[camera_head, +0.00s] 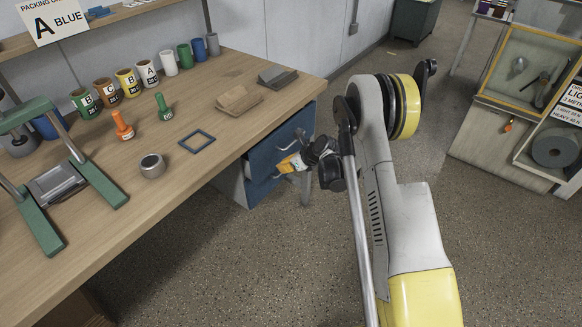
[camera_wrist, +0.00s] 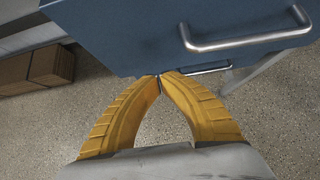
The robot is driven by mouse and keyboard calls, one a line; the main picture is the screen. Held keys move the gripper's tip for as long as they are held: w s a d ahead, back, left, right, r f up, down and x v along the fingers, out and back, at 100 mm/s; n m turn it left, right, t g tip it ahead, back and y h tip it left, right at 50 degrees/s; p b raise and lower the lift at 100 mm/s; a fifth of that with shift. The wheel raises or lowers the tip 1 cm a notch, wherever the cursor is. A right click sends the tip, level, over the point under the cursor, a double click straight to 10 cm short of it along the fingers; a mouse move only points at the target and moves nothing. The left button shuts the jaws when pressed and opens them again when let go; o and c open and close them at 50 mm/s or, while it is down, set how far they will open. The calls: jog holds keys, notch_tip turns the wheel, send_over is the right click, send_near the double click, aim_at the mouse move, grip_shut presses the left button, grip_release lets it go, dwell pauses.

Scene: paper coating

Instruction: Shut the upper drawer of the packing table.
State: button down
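The packing table (camera_head: 215,160) has a blue drawer unit under its right end. The upper drawer (camera_head: 282,134) shows its blue front and metal handle; how far it stands out is hard to tell in the head view. In the wrist view the upper drawer (camera_wrist: 130,35) fills the top, with its handle (camera_wrist: 245,43) at upper right. A lower handle (camera_wrist: 205,68) shows partly past its bottom edge. My gripper (camera_head: 284,164) is in front of the drawers. In the wrist view its yellow fingertips (camera_wrist: 160,76) meet, empty, by the upper drawer's lower edge; contact is unclear.
Cups, stamps, a small frame (camera_head: 197,141) and a green press stand (camera_head: 95,180) are on the tabletop. Brown boxes (camera_wrist: 37,68) stand at left in the wrist view. A bench with trays (camera_head: 530,70) is at right. The floor (camera_head: 270,260) before the table is clear.

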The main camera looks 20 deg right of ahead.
aim_at(270, 163)
jog(key=shift+w+a+r+b, duration=0.1)
jog(key=shift+w+a+b, duration=0.15)
jog(key=shift+w+a, duration=0.4)
jog(key=shift+w+a+r+b, duration=0.1)
jog(key=shift+w+a+b, duration=0.25)
jog(key=shift+w, duration=0.5)
jog(key=w+a, duration=0.1)
jog(key=w, duration=0.1)
jog(key=w+a, duration=0.2)
jog(key=shift+w+a, duration=0.2)
jog(key=shift+w, duration=0.05)
